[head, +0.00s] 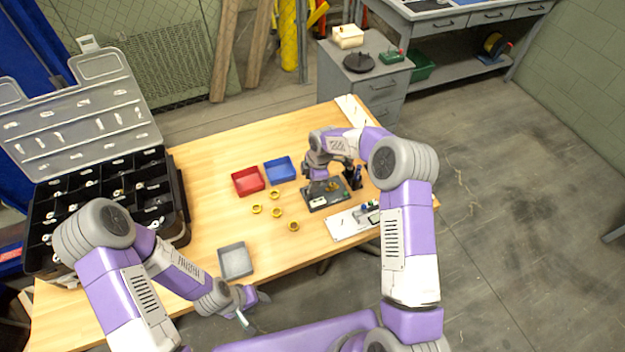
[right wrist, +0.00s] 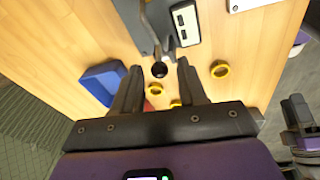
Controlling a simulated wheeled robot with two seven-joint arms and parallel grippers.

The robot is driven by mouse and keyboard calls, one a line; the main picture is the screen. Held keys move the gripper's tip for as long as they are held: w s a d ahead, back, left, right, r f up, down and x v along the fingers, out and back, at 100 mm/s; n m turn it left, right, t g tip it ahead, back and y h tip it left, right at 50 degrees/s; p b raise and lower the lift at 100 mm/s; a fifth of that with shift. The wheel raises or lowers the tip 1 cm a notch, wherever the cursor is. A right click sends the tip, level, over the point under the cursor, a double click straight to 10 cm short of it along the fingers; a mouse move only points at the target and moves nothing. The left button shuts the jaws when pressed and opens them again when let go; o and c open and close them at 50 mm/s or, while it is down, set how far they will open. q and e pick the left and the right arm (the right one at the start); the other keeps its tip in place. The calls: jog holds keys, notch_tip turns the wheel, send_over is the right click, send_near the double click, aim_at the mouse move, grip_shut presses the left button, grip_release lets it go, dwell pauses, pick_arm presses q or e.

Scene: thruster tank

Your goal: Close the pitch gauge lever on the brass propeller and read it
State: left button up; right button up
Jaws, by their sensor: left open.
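The pitch gauge (head: 318,203) is a dark plate with a white display box on the wood table, below my right arm. A small brass piece (head: 333,186), perhaps the propeller, shows on it; its shape is too small to tell. In the right wrist view, the lever with its black ball knob (right wrist: 159,70) points between the fingers of my right gripper (right wrist: 158,66), which are apart. The white display box (right wrist: 185,23) is beyond, its reading unreadable. My left gripper (head: 246,305) is open and empty by the table's front edge.
Several loose brass rings (head: 293,226) lie left of the gauge. A red bin (head: 248,181), a blue bin (head: 280,170) and a grey tray (head: 235,261) stand on the table. A black organizer case (head: 180,205) is at the left. A white panel (head: 345,224) lies right of the gauge.

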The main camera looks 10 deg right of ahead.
notch_tip(320, 180, up, 7)
jog(key=d, duration=0.1)
jog(key=shift+s+r, duration=0.2)
jog(key=shift+s, duration=0.25)
jog(key=shift+d, duration=0.1)
jog(key=shift+f, duration=0.1)
jog(key=shift+c, duration=1.3)
jog(key=s+d+f+m+y, duration=0.1)
jog(key=s+f+m+g+y+b, duration=0.1)
jog(key=f+m, duration=0.1)
jog(key=s+d+f+m+y+b, duration=0.1)
jog(key=shift+s+d+f+m+g, duration=0.15)
jog(key=shift+d+f+m+g, duration=0.15)
jog(key=shift+m, duration=0.1)
grip_shut()
jog(key=d+f+m+t+y+b, duration=0.1)
jog(key=d+m+t+y+b, duration=0.7)
jog(key=m, duration=0.8)
jog(key=shift+g+y, duration=0.4)
jog(key=shift+g, duration=0.1)
jog(key=x, duration=0.8)
jog(key=shift+w+d+f+p, duration=0.15)
jog(key=shift+w+f+p, duration=0.2)
jog(key=shift+p, duration=0.05)
